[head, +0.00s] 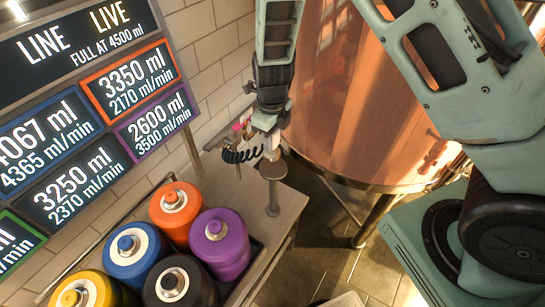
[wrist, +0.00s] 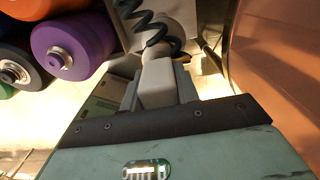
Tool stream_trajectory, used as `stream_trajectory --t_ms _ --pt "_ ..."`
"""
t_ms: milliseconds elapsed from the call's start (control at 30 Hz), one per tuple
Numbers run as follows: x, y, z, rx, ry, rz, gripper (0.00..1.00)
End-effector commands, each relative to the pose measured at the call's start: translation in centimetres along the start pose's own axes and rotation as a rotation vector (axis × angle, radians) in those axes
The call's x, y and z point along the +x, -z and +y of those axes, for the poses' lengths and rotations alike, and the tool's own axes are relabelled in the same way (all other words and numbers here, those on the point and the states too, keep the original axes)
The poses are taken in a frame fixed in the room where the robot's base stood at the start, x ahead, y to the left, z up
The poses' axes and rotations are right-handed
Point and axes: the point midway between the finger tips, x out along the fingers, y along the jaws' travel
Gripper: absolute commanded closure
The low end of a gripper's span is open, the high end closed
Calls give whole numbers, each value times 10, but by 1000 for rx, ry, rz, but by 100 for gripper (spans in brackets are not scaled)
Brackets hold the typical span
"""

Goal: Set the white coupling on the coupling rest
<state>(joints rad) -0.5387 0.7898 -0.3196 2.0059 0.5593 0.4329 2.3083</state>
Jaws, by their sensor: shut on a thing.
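My gripper (head: 264,123) is shut on the white coupling (head: 271,150), which hangs below the fingers. In the wrist view, the pale coupling (wrist: 158,82) sits between the two grey fingers. The coupling rest (head: 273,171) looks like a brown round plate on a post at the right side of the bench. The coupling is upright just over the plate; I cannot tell whether its lower end touches it. The fingers hide part of the coupling. A black coiled hose (head: 241,156) runs to the left of the coupling.
Several kegs with coloured tops, including a purple one (head: 220,240) and an orange one (head: 174,208), crowd the bench (head: 291,205) to the left. A large copper vessel (head: 345,100) stands close on the right. A display board (head: 90,110) hangs at upper left.

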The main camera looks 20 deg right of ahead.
Motion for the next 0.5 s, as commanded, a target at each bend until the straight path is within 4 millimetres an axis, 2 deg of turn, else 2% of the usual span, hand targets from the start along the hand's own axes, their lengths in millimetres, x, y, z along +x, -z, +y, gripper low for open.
stream_trajectory --t_ms 100,267,500 --pt "17 0 0 1 -2 1 89" --pt "31 0 0 -1 -1 0 89" --pt "62 0 0 -1 -1 0 89"
